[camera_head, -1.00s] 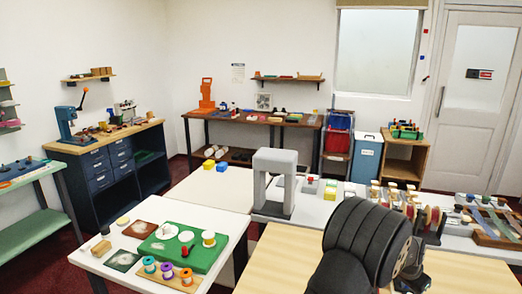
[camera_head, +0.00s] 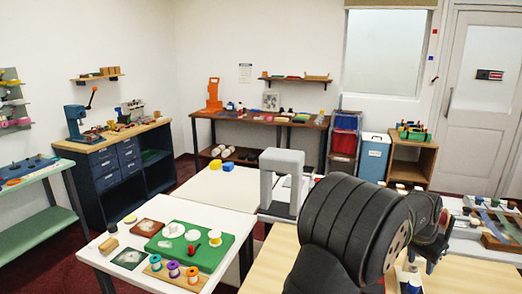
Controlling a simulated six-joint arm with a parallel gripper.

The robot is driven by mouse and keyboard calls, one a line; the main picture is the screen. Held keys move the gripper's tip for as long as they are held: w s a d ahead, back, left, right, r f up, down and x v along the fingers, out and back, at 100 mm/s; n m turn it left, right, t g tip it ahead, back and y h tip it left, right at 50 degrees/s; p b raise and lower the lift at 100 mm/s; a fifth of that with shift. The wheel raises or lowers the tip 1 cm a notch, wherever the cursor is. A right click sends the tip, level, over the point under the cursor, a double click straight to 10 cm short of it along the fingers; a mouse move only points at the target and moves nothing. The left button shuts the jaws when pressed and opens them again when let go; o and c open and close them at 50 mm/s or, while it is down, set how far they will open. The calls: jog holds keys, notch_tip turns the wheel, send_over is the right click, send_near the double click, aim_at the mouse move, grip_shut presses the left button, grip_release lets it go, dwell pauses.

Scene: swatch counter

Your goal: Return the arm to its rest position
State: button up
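My arm (camera_head: 358,225) rises at the lower right as thick black ribbed links, with one link bending down to the right. The links stand in front of the light wooden table (camera_head: 262,272) and cover part of the white counter behind.
A grey arch (camera_head: 282,160) stands close left of my arm. On a white table at the left, a green board (camera_head: 213,262) carries pale discs, beside several spools (camera_head: 173,269). A white counter (camera_head: 472,247) with swatch strips lies right. Open floor shows far left.

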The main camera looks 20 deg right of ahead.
jog(key=shift+d+r+n+y, duration=0.15)
jog(key=shift+d+n+y, duration=0.35)
jog(key=shift+d, duration=0.5)
jog(key=shift+d+r+n+y, duration=0.15)
jog(key=shift+d+n+y, duration=0.35)
jog(key=shift+d, duration=0.5)
jog(key=shift+c, duration=0.4)
